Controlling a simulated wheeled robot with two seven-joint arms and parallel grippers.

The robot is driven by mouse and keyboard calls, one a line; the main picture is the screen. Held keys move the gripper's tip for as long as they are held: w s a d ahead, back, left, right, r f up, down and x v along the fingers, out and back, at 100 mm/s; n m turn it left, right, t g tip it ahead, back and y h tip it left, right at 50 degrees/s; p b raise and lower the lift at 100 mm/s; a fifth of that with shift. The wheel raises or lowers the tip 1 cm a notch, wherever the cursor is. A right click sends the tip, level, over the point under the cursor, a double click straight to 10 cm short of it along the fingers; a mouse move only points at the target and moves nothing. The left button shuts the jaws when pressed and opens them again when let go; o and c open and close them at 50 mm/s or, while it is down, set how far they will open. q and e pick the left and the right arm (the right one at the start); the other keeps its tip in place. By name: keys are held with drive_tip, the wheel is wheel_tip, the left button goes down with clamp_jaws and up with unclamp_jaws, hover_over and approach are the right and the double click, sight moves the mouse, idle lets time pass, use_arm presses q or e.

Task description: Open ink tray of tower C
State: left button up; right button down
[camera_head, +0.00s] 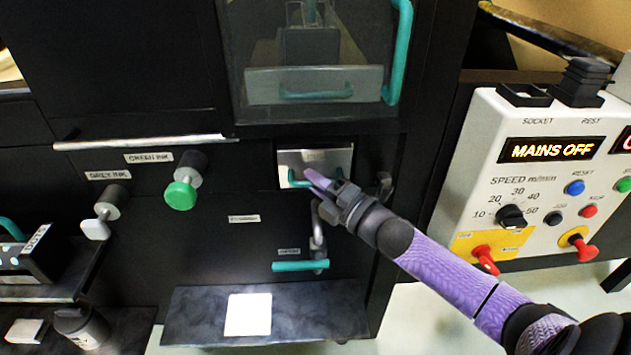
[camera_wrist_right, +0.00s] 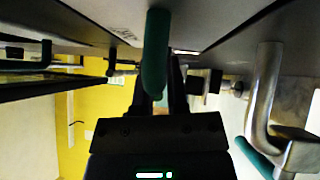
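The ink tray of the tower shows in the head view as a small silver front panel (camera_head: 328,160) with a teal handle (camera_head: 298,182), set below the glass window. The tray front looks flush with the black housing. My right gripper (camera_head: 322,182) is at this handle, its fingertips over the handle's middle and hiding part of it. In the right wrist view a teal bar (camera_wrist_right: 156,60) runs down to the narrow gap between the dark fingers (camera_wrist_right: 162,88). Whether the fingers press on it cannot be told. My left gripper is not in view.
A window with a teal handle (camera_head: 400,50) is above. A metal lever (camera_head: 318,230) with a teal bar (camera_head: 300,266) hangs below, over a dark shelf with a white sheet (camera_head: 248,314). Green (camera_head: 181,194) and grey ink knobs are left. The control panel (camera_head: 535,150) reads MAINS OFF.

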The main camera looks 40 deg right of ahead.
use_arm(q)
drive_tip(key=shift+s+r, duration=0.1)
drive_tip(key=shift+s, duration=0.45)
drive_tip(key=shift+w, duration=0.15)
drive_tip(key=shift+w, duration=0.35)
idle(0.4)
